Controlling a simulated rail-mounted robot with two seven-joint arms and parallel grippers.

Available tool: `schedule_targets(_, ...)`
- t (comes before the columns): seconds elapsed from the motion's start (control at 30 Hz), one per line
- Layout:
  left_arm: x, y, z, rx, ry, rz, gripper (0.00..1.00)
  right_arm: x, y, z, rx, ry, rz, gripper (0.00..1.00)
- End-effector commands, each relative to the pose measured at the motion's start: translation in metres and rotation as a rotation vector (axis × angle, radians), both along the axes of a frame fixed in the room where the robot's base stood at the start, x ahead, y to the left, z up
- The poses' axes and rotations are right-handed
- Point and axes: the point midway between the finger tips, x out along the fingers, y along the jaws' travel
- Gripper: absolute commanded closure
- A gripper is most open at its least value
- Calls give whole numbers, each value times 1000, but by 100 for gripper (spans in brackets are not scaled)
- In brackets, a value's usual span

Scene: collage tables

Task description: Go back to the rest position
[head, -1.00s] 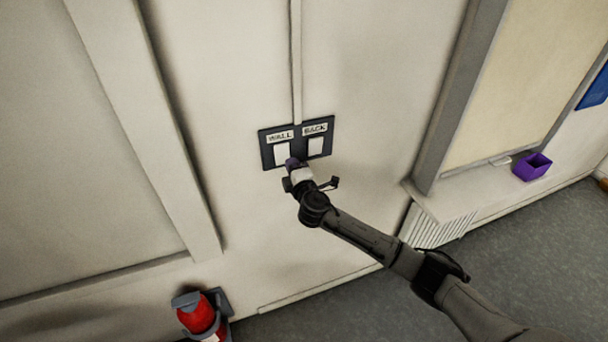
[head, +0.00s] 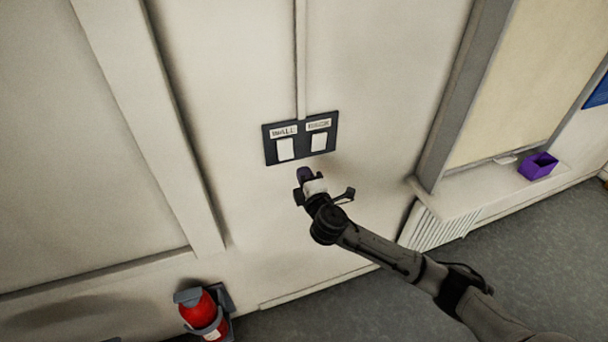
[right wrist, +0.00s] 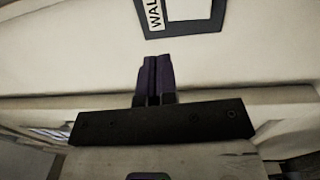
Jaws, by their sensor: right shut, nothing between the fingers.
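My right gripper (head: 304,175) is in front of the wall, just below the dark switch panel (head: 300,139). Its purple fingers are together and hold nothing; they also show in the right wrist view (right wrist: 156,78). The panel has two white switches, a left one (head: 286,149) labelled WALL and a right one (head: 319,142) labelled BACK. In the head view the gripper is clear of both switches. In the right wrist view the panel's edge (right wrist: 180,30) is beyond the fingertips, with a gap between. My left gripper is not in view.
A red fire extinguisher (head: 203,312) hangs low on the wall at the lower left. A purple box (head: 538,165) stands on a ledge at the right, above a radiator (head: 425,229). A vertical conduit (head: 300,60) runs up from the panel. Grey floor (head: 330,310) is open below.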

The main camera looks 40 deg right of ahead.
Motion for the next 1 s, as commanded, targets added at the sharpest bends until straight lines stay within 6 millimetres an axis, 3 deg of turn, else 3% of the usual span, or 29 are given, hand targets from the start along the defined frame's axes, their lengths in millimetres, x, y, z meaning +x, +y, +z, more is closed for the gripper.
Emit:
schedule_targets(0.43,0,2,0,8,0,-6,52,-2,-7,-3,58,-6,-44,100)
schedule_targets(0.53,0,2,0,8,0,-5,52,-9,-18,-12,163,17,-125,100)
schedule_targets(0.67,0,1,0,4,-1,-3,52,-28,-13,-7,376,41,-205,100)
schedule_targets(0.8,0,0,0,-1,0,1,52,-56,19,6,659,80,-228,100)
schedule_targets(1.0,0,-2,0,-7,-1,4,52,-121,79,-34,966,273,-221,100)
